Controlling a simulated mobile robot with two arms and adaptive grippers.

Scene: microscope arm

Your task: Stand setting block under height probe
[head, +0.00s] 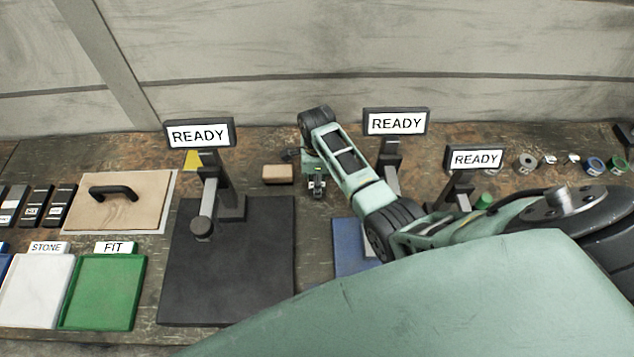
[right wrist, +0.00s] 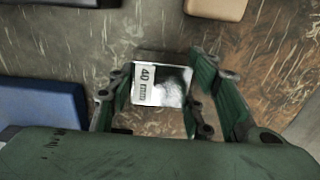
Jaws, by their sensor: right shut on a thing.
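My right gripper (head: 318,187) is low over the bench, between the black plate and the middle stand. In the right wrist view, its fingers (right wrist: 160,98) are shut on a setting block (right wrist: 172,87) with a pale, shiny top face marked "40 mm". I cannot tell whether the block touches the bench. A dark post with a round, probe-like head (head: 202,228) stands over the black plate (head: 255,275), under a "READY" display (head: 199,134). Nothing stands under that head on the visible plate. My left gripper is not in view.
A tan block (head: 277,174) lies near the gripper. A blue pad (head: 348,240) is partly hidden by my arm, near two more "READY" displays (head: 396,122). A green "FIT" tray (head: 103,292), a white "STONE" tray (head: 38,290) and a handled board (head: 120,202) are at left.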

